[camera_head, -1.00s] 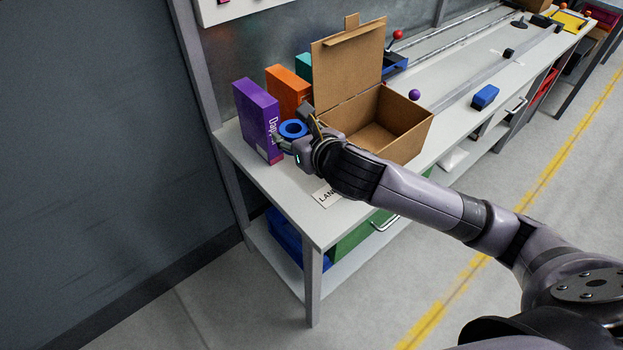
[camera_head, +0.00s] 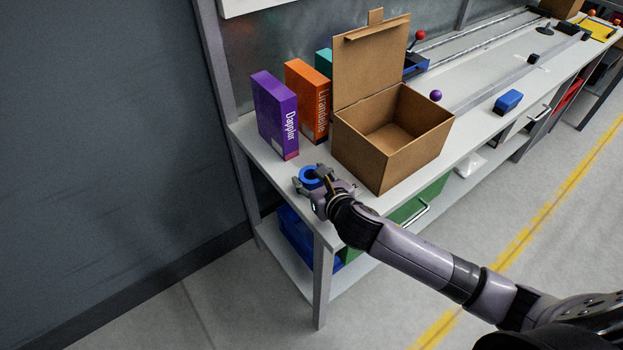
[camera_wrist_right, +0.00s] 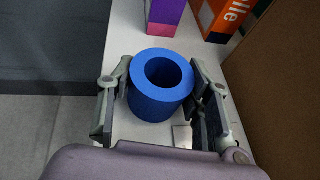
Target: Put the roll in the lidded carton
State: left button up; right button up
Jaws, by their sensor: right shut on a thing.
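The blue roll (camera_head: 309,177) is a short hollow cylinder near the front left end of the workbench. My right gripper (camera_head: 311,184) is shut on it; in the right wrist view the roll (camera_wrist_right: 161,86) stands between the two fingers (camera_wrist_right: 163,95), its round hole facing the camera. Whether the roll touches the bench top cannot be told. The brown lidded carton (camera_head: 416,154) stands to the right of the gripper with its lid (camera_head: 372,62) raised upright and its inside looking empty. Its brown wall also shows at the right of the wrist view (camera_wrist_right: 285,90). My left gripper is not in view.
A purple box (camera_head: 274,118) and an orange box (camera_head: 308,100) stand upright behind the roll, left of the carton. A purple ball (camera_head: 435,96) and a blue block (camera_head: 508,102) lie right of the carton. The bench's front left corner is close to the gripper.

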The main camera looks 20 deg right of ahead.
jog(key=o, duration=1.2)
